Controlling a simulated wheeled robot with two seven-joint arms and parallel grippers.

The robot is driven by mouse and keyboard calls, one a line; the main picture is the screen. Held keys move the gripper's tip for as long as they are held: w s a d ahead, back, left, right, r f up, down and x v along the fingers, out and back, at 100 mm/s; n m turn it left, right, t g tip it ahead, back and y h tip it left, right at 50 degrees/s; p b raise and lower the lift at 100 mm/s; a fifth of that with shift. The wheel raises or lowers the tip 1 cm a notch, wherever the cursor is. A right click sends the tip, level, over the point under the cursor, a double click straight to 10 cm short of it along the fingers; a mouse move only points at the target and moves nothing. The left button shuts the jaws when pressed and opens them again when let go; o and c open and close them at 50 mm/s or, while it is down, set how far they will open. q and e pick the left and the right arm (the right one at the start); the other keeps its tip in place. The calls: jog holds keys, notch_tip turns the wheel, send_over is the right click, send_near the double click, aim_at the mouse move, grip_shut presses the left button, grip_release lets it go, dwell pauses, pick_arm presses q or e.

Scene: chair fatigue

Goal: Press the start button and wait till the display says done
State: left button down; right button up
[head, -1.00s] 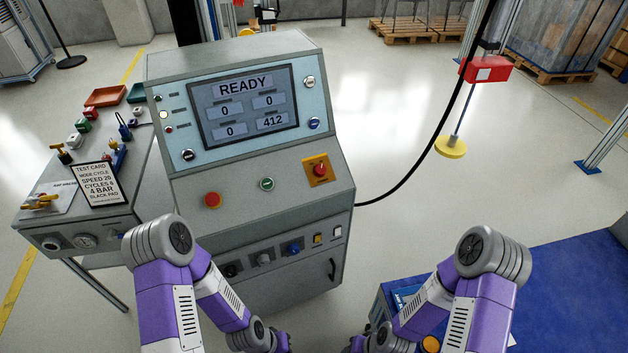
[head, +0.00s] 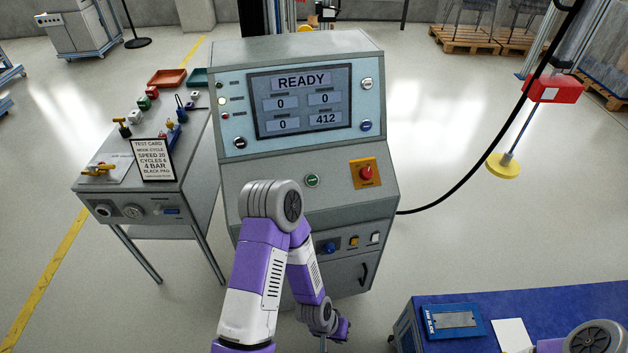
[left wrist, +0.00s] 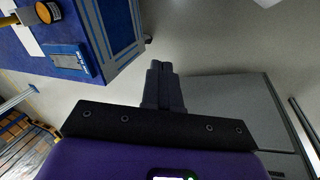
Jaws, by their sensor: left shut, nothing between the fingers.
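The console's display (head: 302,100) reads READY, with fields 0, 0, 0 and 412. A green button (head: 312,180) with a small white marking sits on the sloped panel below it; it looks like the start button, but its marking is too small to read. My left arm's elbow stands in front of the panel, left of this button. My left gripper (left wrist: 162,70) is shut and empty in the left wrist view, low in front of the console and apart from the button. My right gripper is out of view.
A red knob on a yellow plate (head: 366,174) is right of the green button. A side table (head: 150,200) with a test card (head: 153,160) stands left. A blue-topped bench (head: 560,300) is front right. A black cable (head: 470,185) hangs to the right.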

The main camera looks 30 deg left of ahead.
pick_arm(q)
jog(key=w+a+r+n+t+y, duration=0.1)
jog(key=w+a+r+t, duration=0.1)
jog(key=w, duration=0.3)
jog(key=w+a+r+t+y, duration=0.1)
jog(key=w+a+r, duration=0.2)
jog(key=w, duration=0.1)
jog(key=n+t+y, duration=0.6)
jog(key=t+y, duration=0.2)
jog(key=t, duration=0.1)
send_near(312, 180)
notch_tip(312, 180, up, 8)
jog(key=w, duration=0.3)
jog(key=shift+s+d+r+b, duration=0.1)
jog(key=shift+s+d+b, duration=0.15)
jog(key=shift+d, duration=0.2)
jog(key=shift+w, duration=0.1)
jog(key=w+a+f+b, duration=0.1)
jog(key=f, duration=0.1)
jog(key=f+b, duration=0.2)
jog(key=w+a+f+b, duration=0.1)
jog(key=f+b, duration=0.1)
jog(key=shift+w+a+f, duration=0.25)
jog(key=shift+w+a, duration=0.05)
jog(key=shift+w, duration=0.05)
jog(key=shift+w+a+f+b, duration=0.35)
jog(key=shift+f+b, duration=0.15)
jog(key=shift+b, duration=0.25)
